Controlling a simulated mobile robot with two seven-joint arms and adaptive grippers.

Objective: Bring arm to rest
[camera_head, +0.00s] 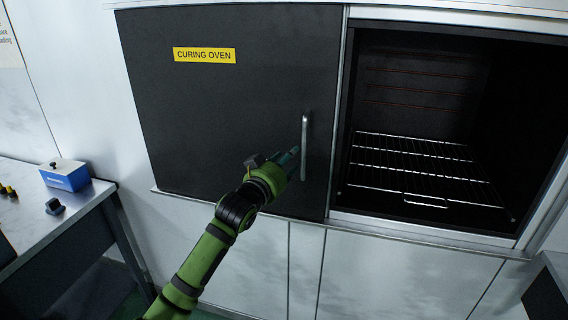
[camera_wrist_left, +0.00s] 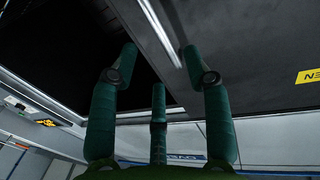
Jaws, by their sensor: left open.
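My left gripper (camera_head: 290,160) is open, its fingers close to the silver vertical handle (camera_head: 304,146) of the oven door in the head view. The fingers look apart from the handle, though the gap is hard to judge. In the left wrist view the spread fingers (camera_wrist_left: 160,65) hold nothing. My green left arm (camera_head: 205,254) reaches up from the bottom of the head view. My right gripper is not in view.
The dark door (camera_head: 230,115) with a yellow label (camera_head: 204,55) covers the left half of the curing oven. The right half is open, with an empty-looking wire rack (camera_head: 420,165) inside. A bench (camera_head: 80,214) with a blue box (camera_head: 65,176) stands at left.

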